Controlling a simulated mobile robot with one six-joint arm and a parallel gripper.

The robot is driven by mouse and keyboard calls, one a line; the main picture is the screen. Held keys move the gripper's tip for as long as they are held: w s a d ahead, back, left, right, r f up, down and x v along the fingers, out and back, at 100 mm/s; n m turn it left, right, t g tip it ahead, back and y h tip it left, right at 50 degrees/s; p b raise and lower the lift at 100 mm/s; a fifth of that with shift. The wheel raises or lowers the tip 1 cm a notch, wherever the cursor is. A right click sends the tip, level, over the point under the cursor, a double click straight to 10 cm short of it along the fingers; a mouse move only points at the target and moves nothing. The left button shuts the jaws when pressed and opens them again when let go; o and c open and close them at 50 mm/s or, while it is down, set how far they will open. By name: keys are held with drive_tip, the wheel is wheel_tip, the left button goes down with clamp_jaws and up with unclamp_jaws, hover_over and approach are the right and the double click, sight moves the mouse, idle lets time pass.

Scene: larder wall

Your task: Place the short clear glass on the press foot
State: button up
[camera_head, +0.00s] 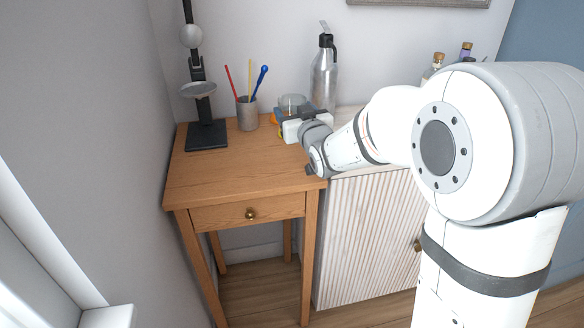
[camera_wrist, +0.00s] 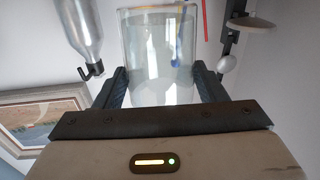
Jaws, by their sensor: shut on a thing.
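The short clear glass (camera_wrist: 158,60) is between the jaws of my gripper (camera_wrist: 160,88) in the wrist view, which are shut on it. In the head view the glass (camera_head: 292,102) shows above my gripper (camera_head: 294,116), over the back right of the wooden table; its lower part is hidden. The black press (camera_head: 203,100) stands at the back left of the table. Its flat black foot (camera_head: 206,136) rests on the table top and looks bare. A round grey plate (camera_head: 198,89) sits on its column above the foot. The glass is to the right of the press, apart from it.
A grey cup (camera_head: 246,114) with several coloured sticks stands between press and gripper. A silver bottle (camera_head: 324,75) stands behind the gripper. A white slatted cabinet (camera_head: 365,235) adjoins the table (camera_head: 240,170) on the right. The table's front is clear.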

drive_tip(key=shift+r, duration=0.1)
wheel_tip(320, 180, down, 6)
drive_tip(key=shift+r, duration=0.25)
drive_tip(key=shift+f+b, duration=0.75)
drive_tip(key=shift+f, duration=1.35)
drive_tip(key=shift+f+b, duration=0.25)
drive_tip(key=shift+b, duration=0.05)
drive_tip(key=o, duration=1.2)
drive_tip(key=shift+o, duration=0.2)
drive_tip(key=shift+s+r+p, duration=0.15)
drive_tip(key=shift+p, duration=0.75)
